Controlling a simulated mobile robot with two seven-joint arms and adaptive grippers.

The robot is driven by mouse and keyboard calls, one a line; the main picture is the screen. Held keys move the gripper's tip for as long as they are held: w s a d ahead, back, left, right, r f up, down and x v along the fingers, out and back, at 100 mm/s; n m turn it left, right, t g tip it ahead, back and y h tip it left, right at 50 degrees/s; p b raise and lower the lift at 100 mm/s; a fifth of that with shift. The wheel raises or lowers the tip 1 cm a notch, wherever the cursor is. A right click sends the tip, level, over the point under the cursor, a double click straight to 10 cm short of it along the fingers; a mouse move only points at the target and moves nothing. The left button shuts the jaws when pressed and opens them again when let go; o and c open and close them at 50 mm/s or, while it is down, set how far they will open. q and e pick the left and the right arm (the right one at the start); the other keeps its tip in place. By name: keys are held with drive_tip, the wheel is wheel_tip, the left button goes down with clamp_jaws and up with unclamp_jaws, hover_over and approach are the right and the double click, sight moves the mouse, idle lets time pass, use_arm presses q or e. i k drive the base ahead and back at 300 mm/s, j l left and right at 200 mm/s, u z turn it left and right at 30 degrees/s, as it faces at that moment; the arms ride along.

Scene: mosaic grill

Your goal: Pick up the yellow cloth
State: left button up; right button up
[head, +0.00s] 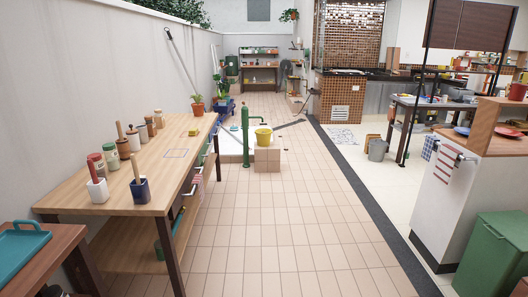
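I cannot clearly make out a yellow cloth. A small flat yellow and green item (194,132) lies near the far end of the long wooden table (120,190); it is too small to tell whether it is a cloth or a sponge. A yellow bucket-like thing (263,136) stands on a tiled block by the green hand pump (245,135). Neither of my grippers is in view.
A teal tray (20,247) is at lower left. A blue checked cloth (430,148) and a striped cloth (445,168) hang on the right counter. A green bin (492,255) stands below. The tiled middle floor is clear.

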sight(193, 131)
drive_tip(key=i, duration=2.95)
drive_tip(key=i+l+u, duration=0.15)
drive_tip(key=i, duration=0.3)
drive_tip(key=i+l+u, duration=0.15)
drive_tip(key=i, duration=0.25)
drive_tip(key=i+l+u, duration=0.2)
drive_tip(key=i, duration=0.25)
